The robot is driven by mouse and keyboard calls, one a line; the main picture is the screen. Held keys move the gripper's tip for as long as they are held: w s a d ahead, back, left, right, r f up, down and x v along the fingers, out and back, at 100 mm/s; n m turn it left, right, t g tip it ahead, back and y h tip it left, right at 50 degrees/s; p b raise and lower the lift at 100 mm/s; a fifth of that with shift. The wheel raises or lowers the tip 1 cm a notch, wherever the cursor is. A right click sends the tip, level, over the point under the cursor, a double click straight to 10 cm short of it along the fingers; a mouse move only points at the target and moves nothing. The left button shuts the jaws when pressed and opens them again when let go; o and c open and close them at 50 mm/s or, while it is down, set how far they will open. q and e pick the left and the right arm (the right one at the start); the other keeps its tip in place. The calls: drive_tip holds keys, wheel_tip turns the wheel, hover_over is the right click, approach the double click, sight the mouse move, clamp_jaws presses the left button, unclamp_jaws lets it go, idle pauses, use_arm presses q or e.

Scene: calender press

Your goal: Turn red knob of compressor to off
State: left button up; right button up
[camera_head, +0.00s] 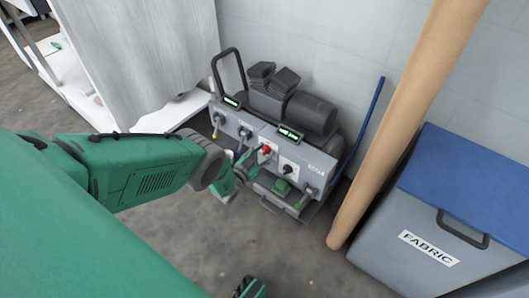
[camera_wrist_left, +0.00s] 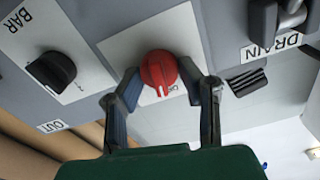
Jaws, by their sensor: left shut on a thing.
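The compressor (camera_head: 318,115) is a grey and black machine with a light front panel, standing by the wall. Its red knob (camera_head: 266,150) sits on the middle of that panel. In the left wrist view the red knob (camera_wrist_left: 159,70) is on a white plate, its pointer toward the lower side of the picture. My left gripper (camera_head: 252,160) reaches the panel from the left. In the left wrist view its fingers (camera_wrist_left: 160,80) are shut on the red knob, one on each side. Lettering below the knob is partly hidden.
A black knob (camera_wrist_left: 51,71) marked BAR and OUT and a DRAIN valve (camera_wrist_left: 283,20) flank the red knob. A brown roll (camera_head: 400,125) leans right of the compressor, before a grey FABRIC bin (camera_head: 390,225) with a blue lid. Floor in front is clear.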

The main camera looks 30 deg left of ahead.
use_arm(q)
drive_tip(key=shift+s+f+n, duration=0.2)
drive_tip(key=shift+f+n, duration=0.05)
drive_tip(key=shift+n, duration=0.75)
drive_tip(key=o, duration=1.1)
drive_tip(key=shift+w+r, duration=0.1)
drive_tip(key=s, duration=0.8)
drive_tip(key=s+a, duration=0.1)
drive_tip(key=s, duration=0.3)
